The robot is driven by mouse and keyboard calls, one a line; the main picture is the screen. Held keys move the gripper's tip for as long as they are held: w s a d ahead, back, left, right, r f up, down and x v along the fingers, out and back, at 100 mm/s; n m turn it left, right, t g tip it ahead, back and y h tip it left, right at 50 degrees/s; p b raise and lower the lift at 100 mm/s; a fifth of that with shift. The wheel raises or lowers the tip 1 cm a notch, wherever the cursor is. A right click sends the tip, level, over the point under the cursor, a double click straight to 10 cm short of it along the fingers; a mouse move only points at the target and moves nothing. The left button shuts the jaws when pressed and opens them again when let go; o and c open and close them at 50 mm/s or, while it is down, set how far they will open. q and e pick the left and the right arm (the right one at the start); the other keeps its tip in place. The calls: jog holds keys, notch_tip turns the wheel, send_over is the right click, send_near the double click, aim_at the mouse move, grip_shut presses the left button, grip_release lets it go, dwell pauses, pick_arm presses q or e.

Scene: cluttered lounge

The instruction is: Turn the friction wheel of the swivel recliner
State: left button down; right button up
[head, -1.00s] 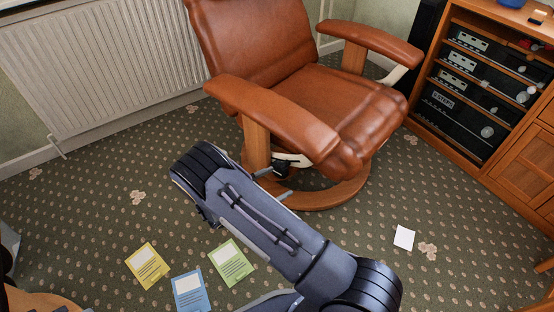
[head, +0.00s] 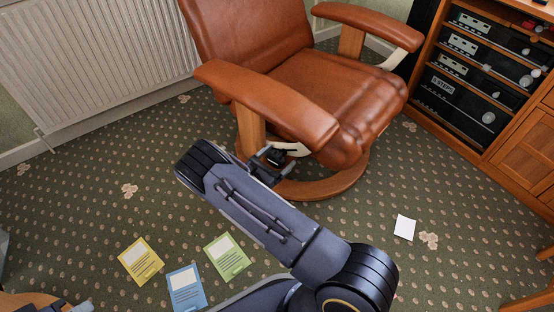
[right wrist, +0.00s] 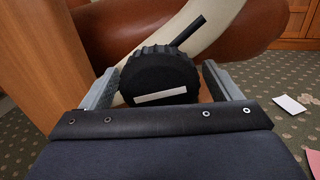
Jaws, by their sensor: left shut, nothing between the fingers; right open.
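The brown leather swivel recliner (head: 300,90) stands on a round wooden base. Its black friction wheel (right wrist: 160,72), with a ridged rim and a white mark, is under the near armrest, beside a cream curved support. In the head view the wheel (head: 278,156) is small and partly hidden by my right gripper (head: 268,165). In the right wrist view the open fingers of my right gripper (right wrist: 160,88) stand on either side of the wheel, with gaps visible. A small part of my left gripper (head: 72,305) shows at the bottom left edge, shut and empty, far from the chair.
A black lever (right wrist: 188,30) sticks out above the wheel. The wooden armrest post (head: 250,130) is close on the left. A radiator (head: 90,70) and a stereo cabinet (head: 480,90) flank the chair. Yellow, blue and green cards and a white paper (head: 404,227) lie on the carpet.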

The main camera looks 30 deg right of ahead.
jog(key=c, duration=1)
jog(key=shift+o, duration=0.2)
jog(key=shift+m, duration=1)
jog(key=o, duration=1)
jog(key=shift+c, duration=0.2)
